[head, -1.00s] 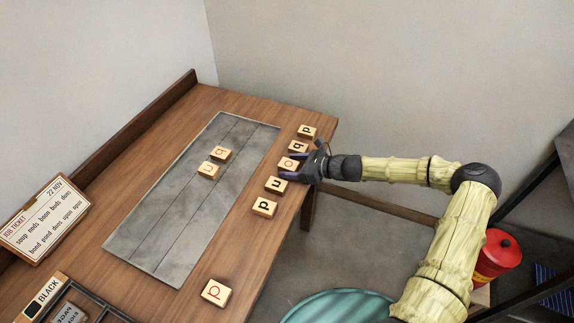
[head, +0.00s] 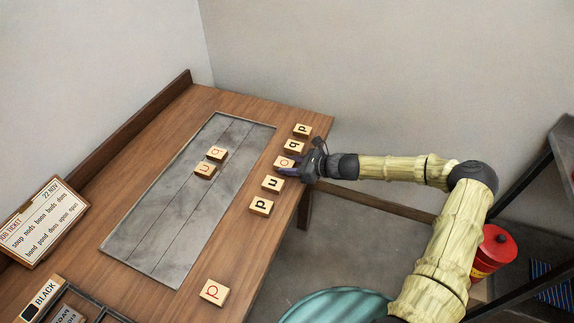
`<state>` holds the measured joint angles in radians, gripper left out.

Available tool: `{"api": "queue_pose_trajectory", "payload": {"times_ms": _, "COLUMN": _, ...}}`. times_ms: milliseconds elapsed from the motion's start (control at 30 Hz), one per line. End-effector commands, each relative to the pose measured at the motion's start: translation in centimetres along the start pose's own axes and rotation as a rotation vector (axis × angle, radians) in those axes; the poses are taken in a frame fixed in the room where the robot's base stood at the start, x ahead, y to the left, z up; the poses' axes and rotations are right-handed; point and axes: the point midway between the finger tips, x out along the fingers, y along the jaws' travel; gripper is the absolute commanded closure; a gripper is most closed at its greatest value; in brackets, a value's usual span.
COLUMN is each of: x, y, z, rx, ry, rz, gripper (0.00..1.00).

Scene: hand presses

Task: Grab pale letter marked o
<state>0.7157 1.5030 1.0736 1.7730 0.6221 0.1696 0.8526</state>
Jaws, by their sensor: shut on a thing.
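The pale block marked with a red o (head: 284,162) is in the column of letter blocks near the right edge of the wooden table. My gripper (head: 291,165) reaches in from the right and is shut on this block; its dark fingers hide part of it. Whether the block is raised off the table I cannot tell. Just above it in the picture is a block with a black letter (head: 294,146), and just below it a block with a black n or u (head: 273,184).
More letter blocks stand in the same column, at its top (head: 302,130) and bottom (head: 261,206). Two red-lettered blocks (head: 216,154) lie on the grey metal plate (head: 165,225). Another red-lettered block (head: 213,292) lies near the front. A job ticket (head: 37,220) stands at left.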

Motion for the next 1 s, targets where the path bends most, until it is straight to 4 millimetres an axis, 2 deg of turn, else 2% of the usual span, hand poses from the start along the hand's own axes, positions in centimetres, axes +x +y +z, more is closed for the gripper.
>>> {"api": "queue_pose_trajectory", "payload": {"times_ms": 233, "x": -0.8, "y": -0.1, "z": 1.7, "rx": -0.003, "ry": 0.0, "rz": -0.003, "gripper": 0.82}}
{"api": "queue_pose_trajectory", "payload": {"times_ms": 500, "x": -2.8, "y": -0.2, "z": 6.1, "rx": -0.004, "ry": 0.001, "rz": -0.005, "gripper": 0.82}}
{"api": "queue_pose_trajectory", "payload": {"times_ms": 700, "x": -3.8, "y": -0.2, "z": 8.6, "rx": -0.001, "ry": 0.001, "rz": -0.004, "gripper": 0.82}}
{"api": "queue_pose_trajectory", "payload": {"times_ms": 1000, "x": -4.0, "y": -0.1, "z": 9.2, "rx": 0.002, "ry": 0.0, "rz": -0.003, "gripper": 0.82}}
